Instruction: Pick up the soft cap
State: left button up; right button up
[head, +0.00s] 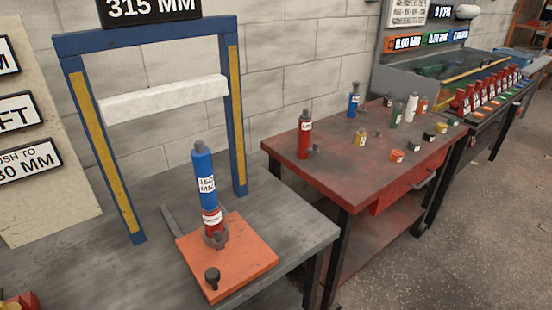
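Several small caps stand on the red table, and I cannot tell which one is the soft cap. Among them are an orange cap (397,156), a yellowish cap (361,138), a dark cap (428,137) and a greenish cap (441,128). Their labels are too small to read. On the near grey bench, a blue cylinder (204,175) with a grey top stands upright on a red cylinder (212,221), above an orange plate (245,253). A dark knob (212,278) is at the plate's near corner. Neither gripper is in view.
A blue frame (239,120) with a white crossbar (165,99) stands behind the plate. Red (304,138), blue (354,102) and white (411,108) bottles stand on the red table (330,180). A rack of red bottles (485,92) is at far right. Open floor lies at right.

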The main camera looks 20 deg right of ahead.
aim_at(413, 144)
jog(key=z, duration=1.4)
jog(key=i+l, duration=0.2)
jog(key=i, duration=0.2)
jog(key=i+l+z, duration=0.1)
jog(key=i+l, duration=0.15)
jog(key=i, duration=0.15)
jog(key=i+l, duration=0.15)
jog(key=i, duration=0.2)
